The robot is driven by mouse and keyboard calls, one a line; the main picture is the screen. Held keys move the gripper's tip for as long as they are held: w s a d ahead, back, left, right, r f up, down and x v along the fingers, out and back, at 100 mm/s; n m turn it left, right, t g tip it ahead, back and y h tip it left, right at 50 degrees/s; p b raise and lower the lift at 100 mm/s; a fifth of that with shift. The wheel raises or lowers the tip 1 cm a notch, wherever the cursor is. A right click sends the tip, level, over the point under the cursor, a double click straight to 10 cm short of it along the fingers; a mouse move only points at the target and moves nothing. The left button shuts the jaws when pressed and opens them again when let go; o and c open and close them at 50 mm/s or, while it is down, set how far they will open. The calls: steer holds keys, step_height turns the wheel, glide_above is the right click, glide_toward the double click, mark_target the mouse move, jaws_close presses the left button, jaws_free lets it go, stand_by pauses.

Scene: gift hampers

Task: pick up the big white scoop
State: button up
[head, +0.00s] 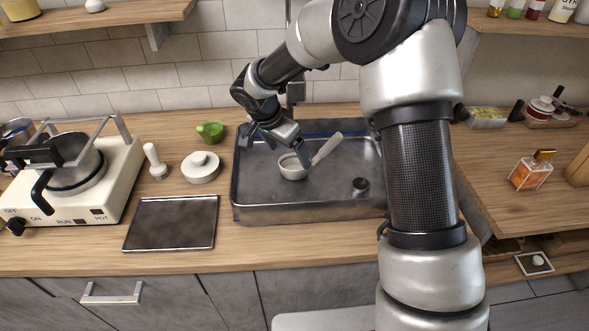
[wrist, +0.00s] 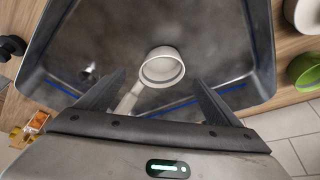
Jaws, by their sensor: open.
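The big white scoop (head: 293,168) lies in the metal basin (head: 260,212). Its round bowl faces up, and its handle slants up to the right in the head view. In the wrist view the scoop (wrist: 163,68) has its bowl just beyond the fingertips, near the middle of the gap. Its handle runs down and left toward the left finger, partly hidden by my gripper. My gripper (head: 278,150) is open and empty above the scoop; it also shows in the wrist view (wrist: 158,82). I cannot tell whether a finger touches the handle.
The basin's raised walls surround the scoop; a drain (head: 360,186) is at its right. A green cup (head: 210,131), a white lidded dish (head: 201,168), a white pestle-like object (head: 155,162) and a dark tray (head: 171,223) stand left. A stove with a pot (head: 75,172) is farther left.

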mark_target(294, 162)
steer(key=shift+p+x, duration=0.55)
steer(key=shift+x, duration=2.6)
steer(key=shift+w, duration=0.2)
steer(key=c, duration=1.2)
steer(key=shift+r, duration=0.1)
steer(key=shift+r, duration=0.1)
